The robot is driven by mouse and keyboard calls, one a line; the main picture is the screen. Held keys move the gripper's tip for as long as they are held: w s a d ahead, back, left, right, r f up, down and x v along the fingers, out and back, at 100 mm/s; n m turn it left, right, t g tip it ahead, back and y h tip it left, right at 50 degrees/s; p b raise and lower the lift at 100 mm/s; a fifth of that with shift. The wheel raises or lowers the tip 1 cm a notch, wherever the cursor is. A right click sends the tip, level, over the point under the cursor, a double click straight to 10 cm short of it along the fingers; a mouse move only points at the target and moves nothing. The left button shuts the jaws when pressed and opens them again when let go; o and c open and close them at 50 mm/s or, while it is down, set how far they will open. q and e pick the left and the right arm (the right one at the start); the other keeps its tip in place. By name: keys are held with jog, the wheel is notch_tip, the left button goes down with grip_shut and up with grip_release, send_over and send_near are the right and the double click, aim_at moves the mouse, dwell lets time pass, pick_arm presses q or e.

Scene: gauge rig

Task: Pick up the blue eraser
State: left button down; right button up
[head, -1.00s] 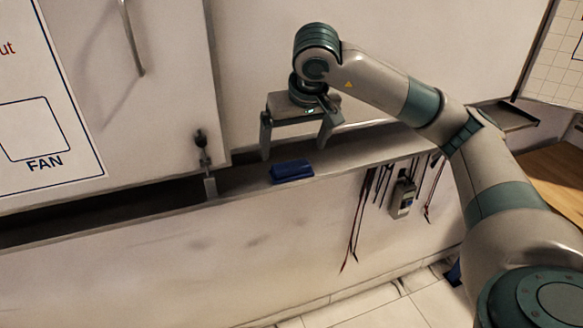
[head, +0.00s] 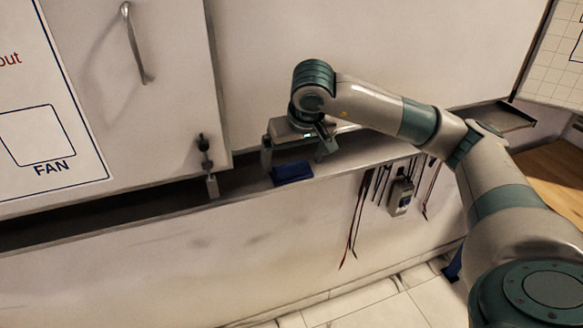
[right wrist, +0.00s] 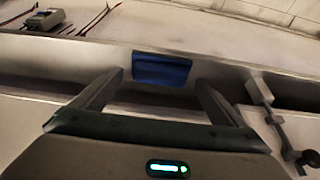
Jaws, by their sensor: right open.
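The blue eraser (head: 291,172) lies on the narrow grey ledge (head: 245,187) under the white panels in the head view. It also shows in the right wrist view (right wrist: 162,70), beyond the fingertips and between their lines. My right gripper (head: 296,165) is open and empty, just above and behind the eraser, with one finger on each side. Whether a finger touches the eraser, I cannot tell. In the right wrist view the two fingers (right wrist: 160,88) are spread wide with nothing between them. My left gripper is not in view.
A latch (head: 208,165) hangs at the cabinet door's lower corner, left of the eraser. Test leads (head: 358,218) and a small meter (head: 401,195) hang on the wall below the ledge. The ledge around the eraser is otherwise clear. A wooden surface (head: 555,180) is at right.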

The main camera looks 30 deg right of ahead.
jog(key=shift+x, duration=0.75)
jog(key=c, duration=1.1)
jog(key=shift+c, duration=0.2)
jog(key=shift+r, duration=0.15)
